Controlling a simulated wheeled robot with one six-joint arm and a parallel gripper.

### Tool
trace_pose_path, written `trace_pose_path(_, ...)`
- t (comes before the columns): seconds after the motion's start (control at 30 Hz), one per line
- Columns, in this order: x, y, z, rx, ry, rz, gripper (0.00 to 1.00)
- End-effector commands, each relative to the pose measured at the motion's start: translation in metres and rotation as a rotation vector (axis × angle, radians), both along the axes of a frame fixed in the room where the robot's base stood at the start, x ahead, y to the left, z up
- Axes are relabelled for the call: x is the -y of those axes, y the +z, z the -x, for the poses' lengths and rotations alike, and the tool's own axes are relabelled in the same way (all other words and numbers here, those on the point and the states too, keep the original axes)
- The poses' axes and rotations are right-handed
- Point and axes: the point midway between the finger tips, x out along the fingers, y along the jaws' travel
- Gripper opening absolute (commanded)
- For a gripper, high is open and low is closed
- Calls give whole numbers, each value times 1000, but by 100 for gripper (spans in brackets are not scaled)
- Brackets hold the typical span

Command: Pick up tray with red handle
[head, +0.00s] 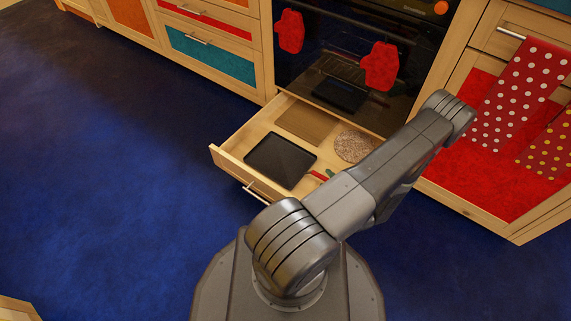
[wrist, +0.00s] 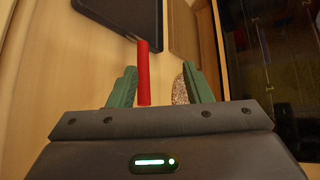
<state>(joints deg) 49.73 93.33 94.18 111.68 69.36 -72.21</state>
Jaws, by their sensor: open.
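The tray with red handle is a flat dark tray (head: 281,161) lying in an open wooden drawer below the oven. Its red handle (head: 319,175) points to the right in the head view and is partly hidden by my arm. In the wrist view the tray (wrist: 122,14) is at the top and the red handle (wrist: 143,72) comes down from it. My gripper (wrist: 158,80) is open, with one green finger on each side of the handle's line. The handle's lower end appears between the fingers. I cannot tell whether it touches them.
The drawer (head: 229,167) also holds a brown board (head: 305,124) and a round speckled mat (head: 355,146). Red mitts (head: 379,66) hang on the oven front (head: 345,45). A dotted towel (head: 519,85) hangs at right. Blue floor at left is clear.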

Motion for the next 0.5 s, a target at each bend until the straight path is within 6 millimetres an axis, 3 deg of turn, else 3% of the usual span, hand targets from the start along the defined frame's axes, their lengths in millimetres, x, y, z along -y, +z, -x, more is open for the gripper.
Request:
trace_pose_path(0.03, -1, -17, 0, -1, 1, -1, 45)
trace_pose_path(0.17, 0, -40, 0, -1, 1, 0, 45)
trace_pose_path(0.5, -9, -45, -22, 1, 4, 1, 45)
